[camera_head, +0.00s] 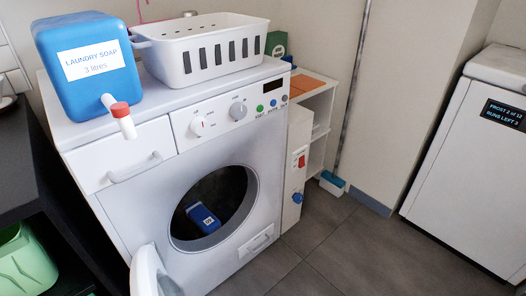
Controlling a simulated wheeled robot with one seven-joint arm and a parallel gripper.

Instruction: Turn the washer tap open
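The white washer (140,225) stands in the middle of the view. Beside its right side is a narrow white panel (290,175) with a red switch (301,161) and, lower down, a round blue knob (297,198). The blue knob looks like the washer tap; whether it is open or shut I cannot tell. A separate red-capped spout (121,112) sticks out of the blue laundry soap container (75,40) on top of the washer. My gripper is not in view.
The washer's round door (148,272) stands open to the left, and a blue object (203,218) lies in the drum. A white basket (205,45) is on top. A small shelf and a blue-headed brush (332,182) are right of the panel. Grey floor (350,245) is clear before the freezer (465,165).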

